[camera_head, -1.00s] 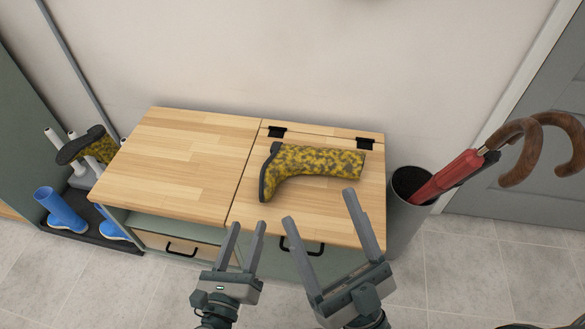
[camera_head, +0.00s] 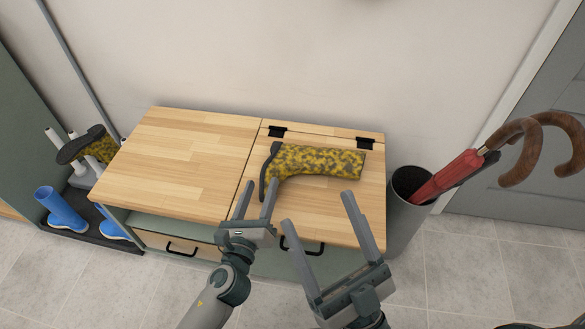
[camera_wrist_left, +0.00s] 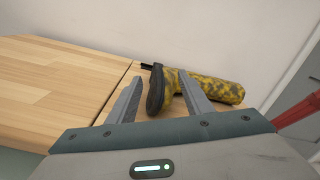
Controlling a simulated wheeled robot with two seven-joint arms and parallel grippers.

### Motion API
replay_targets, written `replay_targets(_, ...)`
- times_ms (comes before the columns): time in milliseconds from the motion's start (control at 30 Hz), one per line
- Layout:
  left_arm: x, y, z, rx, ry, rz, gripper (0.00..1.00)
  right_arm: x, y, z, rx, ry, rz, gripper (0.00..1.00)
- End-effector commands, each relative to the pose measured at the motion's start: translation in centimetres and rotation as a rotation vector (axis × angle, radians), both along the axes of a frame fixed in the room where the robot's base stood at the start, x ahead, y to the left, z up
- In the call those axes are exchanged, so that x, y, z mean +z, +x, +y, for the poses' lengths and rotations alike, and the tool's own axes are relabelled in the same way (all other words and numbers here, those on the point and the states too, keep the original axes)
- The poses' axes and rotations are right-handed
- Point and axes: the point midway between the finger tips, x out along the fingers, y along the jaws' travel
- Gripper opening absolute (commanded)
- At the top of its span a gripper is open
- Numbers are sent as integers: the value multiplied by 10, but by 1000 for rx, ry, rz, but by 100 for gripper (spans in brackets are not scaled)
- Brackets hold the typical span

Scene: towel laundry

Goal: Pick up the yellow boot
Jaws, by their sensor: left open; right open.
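A yellow boot with dark mottling (camera_head: 318,161) lies on its side on the right half of the wooden cabinet top. Its dark sole faces left and its shaft points right. My left gripper (camera_head: 257,186) is open and empty, its fingertips by the boot's sole end. In the left wrist view the boot (camera_wrist_left: 215,88) lies beyond the open fingers, and the right finger overlaps part of its foot. I cannot tell whether it touches. Another yellow mottled boot (camera_head: 100,146) is on a rack at the left.
The wooden cabinet top (camera_head: 180,150) is bare on its left half. A grey bin (camera_head: 405,215) with a red umbrella (camera_head: 447,174) stands at the right. Blue boots (camera_head: 62,210) stand on a dark tray at the left. A wall is behind the cabinet.

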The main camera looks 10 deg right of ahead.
Motion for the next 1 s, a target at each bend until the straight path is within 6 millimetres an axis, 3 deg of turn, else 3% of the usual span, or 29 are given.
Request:
replay_targets(433,1,5,-1,0,1,-1,46,3,1,-1,-7,6,-6,76)
replay_targets(800,7,43,-12,1,1,0,46,8,1,-5,-13,19,-51,76)
replay_targets(1000,8,51,-15,0,1,0,46,18,5,-10,-22,22,-95,76)
